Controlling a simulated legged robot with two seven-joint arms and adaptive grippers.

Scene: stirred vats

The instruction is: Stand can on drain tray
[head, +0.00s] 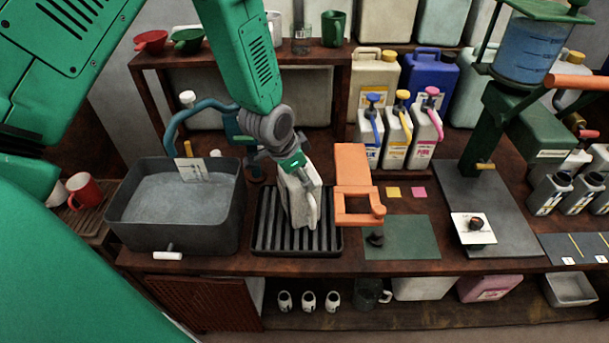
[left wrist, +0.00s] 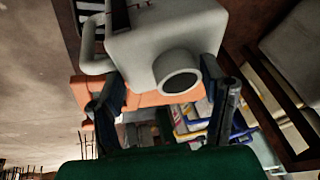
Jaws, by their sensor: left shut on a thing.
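A whitish can (head: 302,203) hangs from my left gripper (head: 293,163) over the dark ribbed drain tray (head: 263,242). The can looks roughly upright, slightly tilted; its lower end is at or just above the ribs, and I cannot tell whether it touches. In the left wrist view the can (left wrist: 150,45) shows a round open mouth and a side handle, with the dark fingers of my left gripper (left wrist: 165,95) on either side of it. Part of the tray's ribs (left wrist: 90,22) shows at the upper left there. My right gripper is not in view.
A grey basin (head: 120,215) of pale liquid stands close left of the tray. An orange bracket (head: 352,165) stands close right, beside a green mat (head: 410,240). Pump bottles (head: 397,135) stand behind it. A green stirrer stand (head: 485,140) is further right.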

